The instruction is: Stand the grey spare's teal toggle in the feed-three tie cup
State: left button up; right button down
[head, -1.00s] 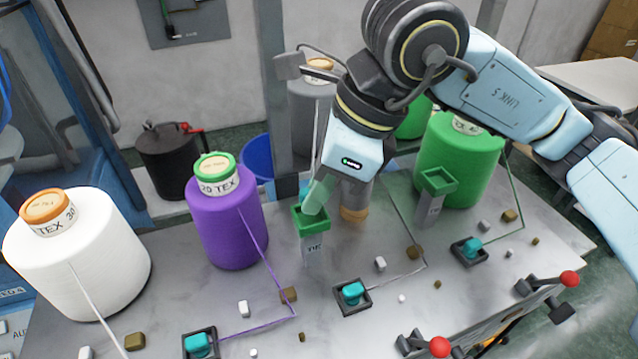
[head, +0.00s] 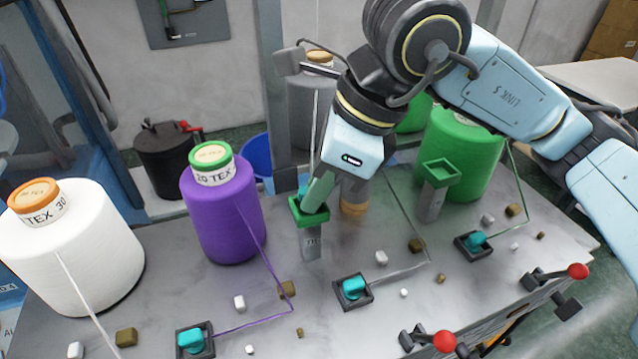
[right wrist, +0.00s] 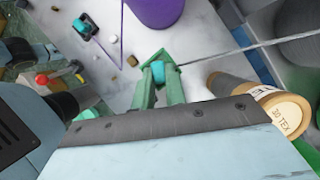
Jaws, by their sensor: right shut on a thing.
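My right gripper (head: 315,200) points down at the left green tie cup (head: 297,215), which stands on a grey post. It is shut on the teal toggle (right wrist: 158,68), which shows between its fingertips in the right wrist view. The toggle is at the cup's mouth; fingers and rim hide its lower end, so I cannot tell whether it touches the cup floor. A grey cone (head: 301,105) with an orange cap stands behind the gripper, partly hidden, with a pale thread running down. The cup's feed number is not readable. My left gripper is not in view.
A second green cup (head: 440,172) stands right, before a green cone (head: 468,160). Purple (head: 222,215) and white (head: 75,250) cones stand left. Other teal toggles sit in dark square holders along the front. Small blocks and red-knobbed levers (head: 445,341) lie near the front edge.

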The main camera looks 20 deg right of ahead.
jog(key=shift+s+f, duration=0.1)
jog(key=shift+f, duration=0.2)
jog(key=c, duration=1.5)
grip_release()
jog(key=shift+o, duration=0.7)
jog(key=b+v, duration=0.1)
jog(key=v, duration=1.3)
jog(key=shift+w, duration=0.25)
jog(key=shift+a, duration=0.15)
